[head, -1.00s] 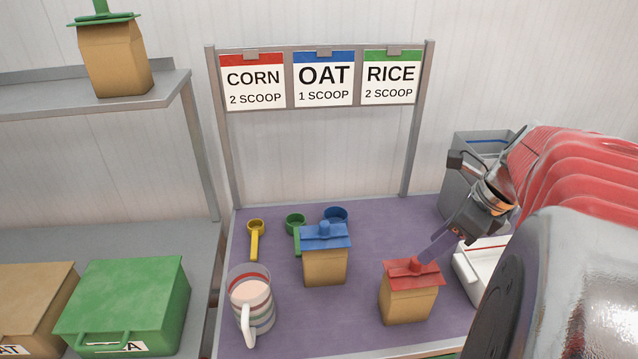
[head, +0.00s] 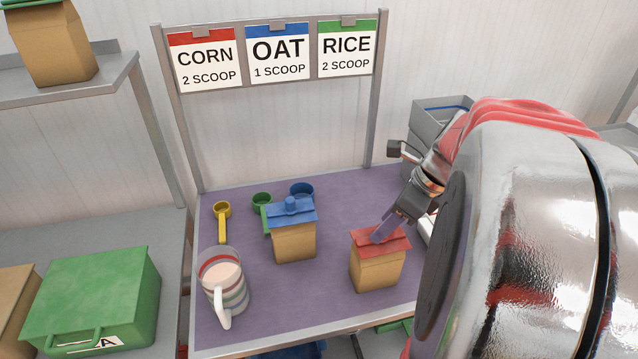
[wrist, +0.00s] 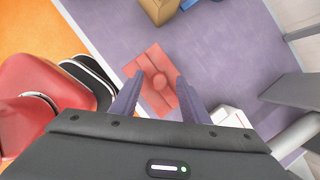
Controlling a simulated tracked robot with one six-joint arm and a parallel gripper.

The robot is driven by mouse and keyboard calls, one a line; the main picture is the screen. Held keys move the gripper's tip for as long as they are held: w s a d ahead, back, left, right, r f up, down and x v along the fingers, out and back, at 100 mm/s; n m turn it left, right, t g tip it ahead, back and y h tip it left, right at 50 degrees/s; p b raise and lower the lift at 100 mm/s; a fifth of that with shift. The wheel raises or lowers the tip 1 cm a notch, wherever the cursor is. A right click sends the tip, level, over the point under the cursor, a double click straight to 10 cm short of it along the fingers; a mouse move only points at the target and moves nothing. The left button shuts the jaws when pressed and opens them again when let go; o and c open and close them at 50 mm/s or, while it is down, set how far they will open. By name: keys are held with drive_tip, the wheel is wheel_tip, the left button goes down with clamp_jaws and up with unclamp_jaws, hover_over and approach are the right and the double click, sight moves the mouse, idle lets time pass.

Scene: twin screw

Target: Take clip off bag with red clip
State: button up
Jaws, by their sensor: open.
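A brown paper bag (head: 378,275) stands upright on the purple table at the front right, with a red clip (head: 368,243) across its top. My gripper (head: 384,236) is open and comes down from the upper right over the clip. I cannot tell whether the fingers touch the clip.
A bag with a blue clip (head: 292,213) stands left of the red-clipped bag. A striped mug (head: 222,285) and a yellow scoop (head: 222,220) are further left. Green (head: 261,201) and blue (head: 302,190) scoops lie behind. A grey bin (head: 428,120) is at the back right.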

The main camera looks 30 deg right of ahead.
drive_tip(key=shift+c, duration=0.7)
clamp_jaws()
